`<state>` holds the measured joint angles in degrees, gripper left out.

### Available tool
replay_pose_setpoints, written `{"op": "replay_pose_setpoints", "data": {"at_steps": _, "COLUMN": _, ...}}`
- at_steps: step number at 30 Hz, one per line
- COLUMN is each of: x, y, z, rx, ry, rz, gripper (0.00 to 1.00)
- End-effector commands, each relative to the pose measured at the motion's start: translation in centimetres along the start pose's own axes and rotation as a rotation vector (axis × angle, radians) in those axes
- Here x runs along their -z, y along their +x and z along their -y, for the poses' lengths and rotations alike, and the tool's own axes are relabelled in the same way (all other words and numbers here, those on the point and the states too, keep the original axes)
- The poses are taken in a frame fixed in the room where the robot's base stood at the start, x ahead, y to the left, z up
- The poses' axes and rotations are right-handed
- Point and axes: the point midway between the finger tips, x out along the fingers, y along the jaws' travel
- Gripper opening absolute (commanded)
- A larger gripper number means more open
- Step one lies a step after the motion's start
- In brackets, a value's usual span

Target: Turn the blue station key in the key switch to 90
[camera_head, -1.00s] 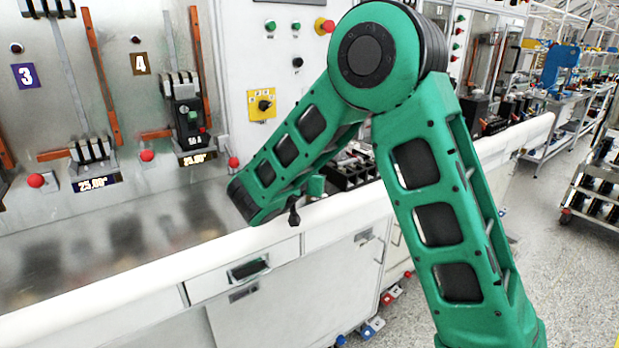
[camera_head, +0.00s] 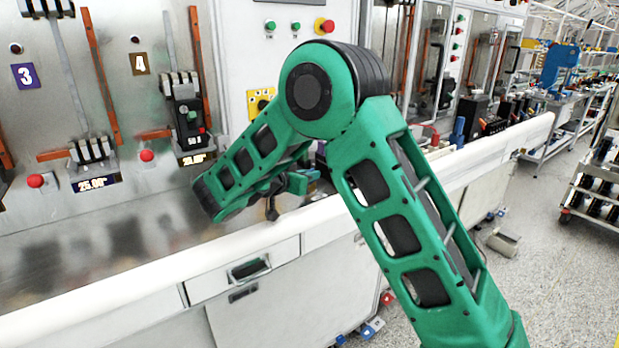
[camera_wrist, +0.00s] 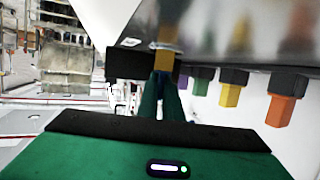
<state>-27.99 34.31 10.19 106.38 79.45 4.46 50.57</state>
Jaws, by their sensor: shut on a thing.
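In the wrist view my gripper (camera_wrist: 164,98) has its two green fingers close together on a narrow blue piece (camera_wrist: 163,82), which looks like the blue station key. The fingers hide most of it. A yellow patch (camera_wrist: 165,60) and a dark block lie just beyond the fingertips. I cannot tell whether the key sits in a socket or what angle it has.
Purple (camera_wrist: 186,83), green (camera_wrist: 201,86), yellow (camera_wrist: 229,95) and orange (camera_wrist: 281,110) pieces with black collars stand in a row right of the fingers. A red button (camera_head: 324,26) is on the panel. The bench (camera_head: 150,270) has a white front edge.

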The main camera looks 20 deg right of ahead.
Motion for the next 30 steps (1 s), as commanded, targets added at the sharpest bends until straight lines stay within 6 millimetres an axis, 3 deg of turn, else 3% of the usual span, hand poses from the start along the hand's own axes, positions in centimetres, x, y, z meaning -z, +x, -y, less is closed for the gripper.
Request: {"op": "replay_pose_setpoints", "data": {"at_steps": 30, "x": -0.12, "y": -0.07, "z": 0.01, "rx": -0.197, "ry": 0.06, "rz": 0.002, "gripper": 0.0}}
